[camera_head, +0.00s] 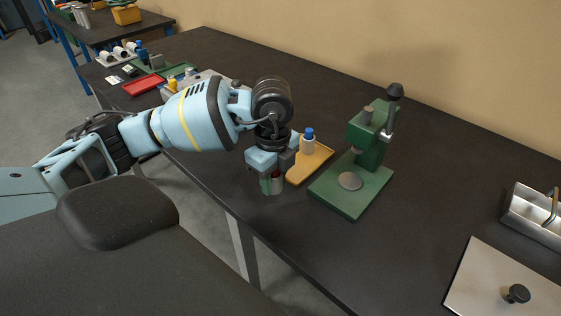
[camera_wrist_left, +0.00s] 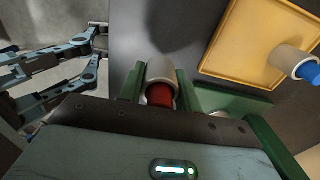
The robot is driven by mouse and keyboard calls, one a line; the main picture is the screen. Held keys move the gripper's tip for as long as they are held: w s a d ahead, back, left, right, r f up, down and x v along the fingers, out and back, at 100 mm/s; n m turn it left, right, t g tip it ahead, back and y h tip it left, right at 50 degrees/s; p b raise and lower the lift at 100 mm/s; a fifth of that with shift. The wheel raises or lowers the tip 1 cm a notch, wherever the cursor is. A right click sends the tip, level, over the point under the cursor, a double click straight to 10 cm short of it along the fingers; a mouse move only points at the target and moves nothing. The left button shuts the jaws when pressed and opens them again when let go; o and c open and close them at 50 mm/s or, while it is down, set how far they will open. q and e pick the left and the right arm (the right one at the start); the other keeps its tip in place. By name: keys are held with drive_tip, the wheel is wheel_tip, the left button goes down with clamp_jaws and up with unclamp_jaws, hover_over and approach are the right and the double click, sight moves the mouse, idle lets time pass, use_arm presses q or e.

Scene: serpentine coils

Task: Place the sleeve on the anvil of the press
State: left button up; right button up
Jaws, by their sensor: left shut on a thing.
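My left gripper (camera_head: 272,183) is shut on the sleeve (camera_head: 277,187), a short grey cylinder. In the left wrist view, the sleeve (camera_wrist_left: 162,72) sits between the green fingers with a red part inside its open end. The fingers hide much of it in the head view. The green press (camera_head: 370,138) stands on the bench to the right of the gripper. Its anvil (camera_head: 350,181) is a round grey disc on the green base, beneath the ram. The sleeve is held apart from it, to its left, near the bench's front edge. My right gripper is not in view.
A red tray (camera_head: 144,86) and small parts lie far left. A pale plate with a black knob (camera_head: 517,293) lies front right. The bench between is clear.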

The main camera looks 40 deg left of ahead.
use_arm(q)
drive_tip(key=shift+s+d+r, duration=0.1)
drive_tip(key=shift+s+d, duration=0.2)
drive_tip(key=shift+s, duration=0.45)
drive_tip(key=shift+s+d+r, duration=0.1)
drive_tip(key=shift+s+d, duration=0.2)
drive_tip(key=shift+s, duration=0.45)
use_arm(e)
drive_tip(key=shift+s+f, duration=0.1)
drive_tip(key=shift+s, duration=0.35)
